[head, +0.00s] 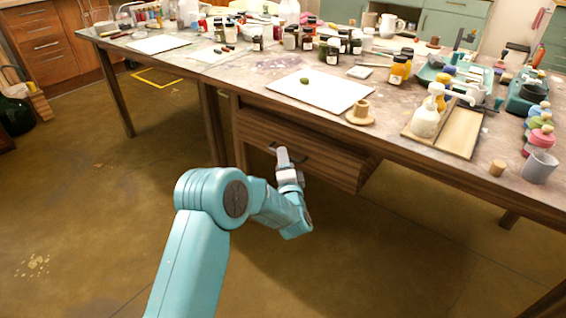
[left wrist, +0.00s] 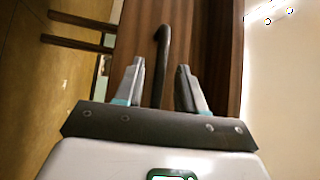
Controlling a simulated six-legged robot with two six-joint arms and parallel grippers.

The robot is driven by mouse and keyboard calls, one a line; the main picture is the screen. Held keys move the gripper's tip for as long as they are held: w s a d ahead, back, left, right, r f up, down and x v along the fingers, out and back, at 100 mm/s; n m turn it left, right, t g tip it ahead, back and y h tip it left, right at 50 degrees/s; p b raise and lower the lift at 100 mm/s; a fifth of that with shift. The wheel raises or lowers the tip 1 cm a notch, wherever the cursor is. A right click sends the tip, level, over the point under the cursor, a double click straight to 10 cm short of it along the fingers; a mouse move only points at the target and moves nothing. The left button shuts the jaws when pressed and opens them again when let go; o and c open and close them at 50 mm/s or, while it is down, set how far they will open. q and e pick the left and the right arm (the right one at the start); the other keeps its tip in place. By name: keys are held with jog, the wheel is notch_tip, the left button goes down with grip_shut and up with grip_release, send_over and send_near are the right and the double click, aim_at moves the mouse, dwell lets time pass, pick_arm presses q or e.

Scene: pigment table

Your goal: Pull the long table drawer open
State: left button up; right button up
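The long wooden drawer (head: 325,165) hangs under the front edge of the table, with a dark bar handle (head: 301,159) on its front. My left gripper (head: 284,154) is at the handle, in front of the drawer. In the left wrist view, the two fingers of the left gripper (left wrist: 160,80) are apart, with the handle (left wrist: 163,50) running between them. Gaps show on both sides of the handle. My right gripper is not in view.
The table (head: 225,82) carries a white sheet (head: 330,92), several pigment jars (head: 333,50) and a wooden tray (head: 461,131). A table leg (head: 212,125) stands left of the drawer. The floor (head: 400,250) before the drawer is clear apart from my arm.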

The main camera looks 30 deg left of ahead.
pick_arm(q)
jog(key=shift+w+a, duration=0.3)
jog(key=shift+w, duration=0.05)
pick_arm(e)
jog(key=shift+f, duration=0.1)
pick_arm(q)
grip_shut()
